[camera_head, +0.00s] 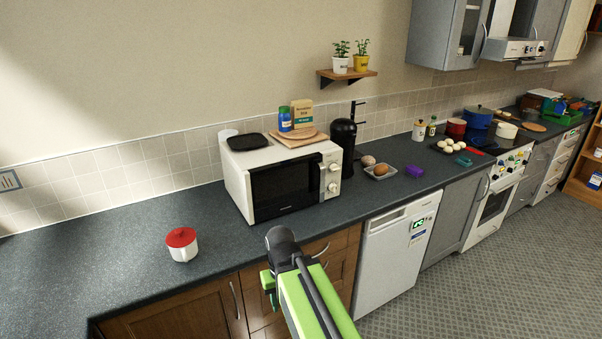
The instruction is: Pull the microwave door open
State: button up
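The white microwave (236,180) stands on the dark counter against the tiled wall, its front angled toward me. Its dark-windowed door (285,188) looks closed, flush with the front. The control panel (332,175) with two round knobs is on the right of the door. My green arm rises from the bottom middle of the view, and its dark rounded end shows below the microwave, in front of the counter edge. It does not appear to touch the microwave. My fingertips cannot be made out, so their opening cannot be judged.
A black pan (248,142), a blue bottle (285,119) and a board (299,138) are on the microwave. A black coffee machine (343,140) stands close on its right. Counter left of the microwave is mostly clear.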

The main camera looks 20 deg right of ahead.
aim_at(271, 191)
jog(key=u, duration=0.45)
jog(key=i, duration=0.9)
